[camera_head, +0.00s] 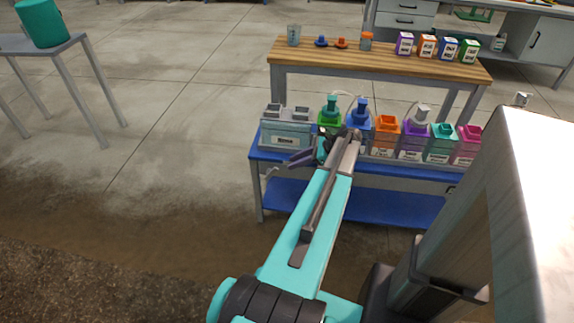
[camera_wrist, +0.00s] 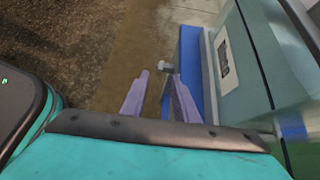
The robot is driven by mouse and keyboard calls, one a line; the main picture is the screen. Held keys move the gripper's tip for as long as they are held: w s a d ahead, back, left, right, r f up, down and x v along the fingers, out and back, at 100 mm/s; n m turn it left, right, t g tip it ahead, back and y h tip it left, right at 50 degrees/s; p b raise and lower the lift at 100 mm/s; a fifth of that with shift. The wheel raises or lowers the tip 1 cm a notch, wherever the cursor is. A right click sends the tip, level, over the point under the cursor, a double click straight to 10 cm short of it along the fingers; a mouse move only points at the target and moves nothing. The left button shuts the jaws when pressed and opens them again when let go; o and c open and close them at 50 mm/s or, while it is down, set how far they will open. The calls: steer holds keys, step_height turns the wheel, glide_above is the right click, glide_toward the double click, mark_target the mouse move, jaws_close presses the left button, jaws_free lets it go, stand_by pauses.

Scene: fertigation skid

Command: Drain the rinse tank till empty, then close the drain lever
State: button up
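The rinse tank (camera_head: 287,130) is a pale grey-green box with a label on its front, at the left end of the blue bench. Its side and label fill the right of the wrist view (camera_wrist: 262,90). A small grey fitting (camera_wrist: 166,67), perhaps the drain lever, shows just beyond my fingertips at the blue bench edge. I cannot tell its position. My gripper (camera_wrist: 157,77) is open, with both purple-grey fingers apart and nothing visible between them. In the head view my gripper (camera_head: 293,162) is in front of the tank's lower edge. The liquid level is not readable.
Several coloured containers, including an orange one (camera_head: 386,133), stand right of the tank on the blue bench (camera_head: 262,153). A wooden table (camera_head: 380,63) with small boxes is behind. A teal bucket (camera_head: 43,22) stands on a grey table at left. Floor left is clear.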

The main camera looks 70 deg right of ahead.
steer(key=v, duration=0.3)
steer(key=shift+s, duration=0.1)
